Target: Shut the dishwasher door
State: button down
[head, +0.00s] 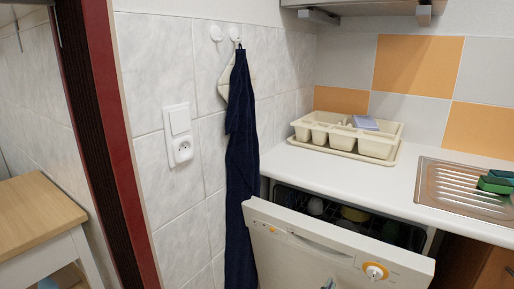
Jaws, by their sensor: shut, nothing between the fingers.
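The white dishwasher door (330,258) is partly open below the counter at the lower right of the head view. Its top edge leans out toward me, leaving a dark gap behind it. Inside the gap, the rack (378,219) holds a few dishes, among them a yellow one (355,214) and a pale cup (316,206). The lower part of the door is cut off by the frame. My gripper cannot be made out in this view.
The white counter (380,187) above carries a cream dish rack (350,135) and a metal sink drainer (465,190) with a green item. A dark blue towel (241,170) hangs left of the door. A wooden-topped table (35,215) stands at far left.

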aim_at(335, 277)
jog(key=shift+b+x, duration=2.35)
jog(key=shift+x, duration=3.65)
jog(key=v, duration=0.8)
jog(key=shift+s, duration=0.1)
